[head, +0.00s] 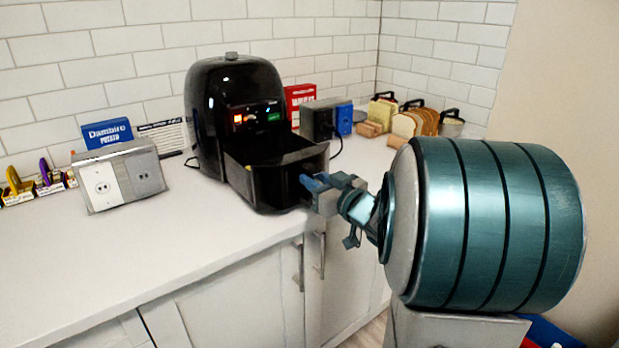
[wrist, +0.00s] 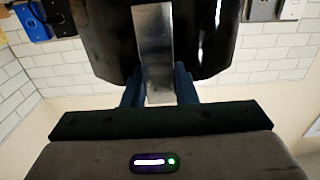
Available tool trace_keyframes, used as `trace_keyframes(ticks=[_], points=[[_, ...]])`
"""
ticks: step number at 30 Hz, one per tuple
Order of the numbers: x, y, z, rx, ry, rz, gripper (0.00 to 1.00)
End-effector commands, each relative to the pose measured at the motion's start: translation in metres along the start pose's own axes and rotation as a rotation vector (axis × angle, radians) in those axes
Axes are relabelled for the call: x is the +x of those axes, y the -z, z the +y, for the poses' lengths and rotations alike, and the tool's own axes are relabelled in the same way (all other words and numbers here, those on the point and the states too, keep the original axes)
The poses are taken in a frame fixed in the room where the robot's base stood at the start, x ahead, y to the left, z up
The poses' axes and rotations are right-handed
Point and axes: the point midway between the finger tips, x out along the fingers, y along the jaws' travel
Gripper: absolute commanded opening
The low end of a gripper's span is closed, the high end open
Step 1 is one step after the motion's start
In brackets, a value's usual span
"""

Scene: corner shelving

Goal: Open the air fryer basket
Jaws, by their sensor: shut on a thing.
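The black air fryer (head: 232,95) stands on the white counter against the tiled wall, its small panel lit. Its basket (head: 275,175) is pulled out of the front, and the open top shows a dark inside. My gripper (head: 314,183) is at the front of the basket, at its handle. In the wrist view the metallic handle (wrist: 153,50) runs between the two blue fingers of my gripper (wrist: 159,88), which are shut on it. The dark front of the basket (wrist: 205,40) fills the top of that view.
A grey outlet box (head: 118,176) and a blue box (head: 107,133) stand left of the fryer. The front left counter (head: 120,245) is clear.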

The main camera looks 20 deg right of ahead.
Motion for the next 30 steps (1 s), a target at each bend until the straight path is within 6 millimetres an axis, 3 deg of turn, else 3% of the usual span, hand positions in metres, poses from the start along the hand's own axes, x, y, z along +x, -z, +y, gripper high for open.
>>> trace_keyframes(ticks=[13, 14, 16, 26, 30], points=[[-0.003, 0.0, 0.001, 0.001, 0.001, 0.0, 0.0], [-0.003, 0.0, 0.001, 0.001, 0.001, 0.0, 0.28], [-0.003, 0.0, 0.001, 0.0, 0.001, 0.0, 0.47], [-0.005, 0.0, 0.002, 0.0, -0.001, 0.001, 0.47], [-0.021, 0.001, 0.002, -0.001, -0.003, 0.001, 0.47]])
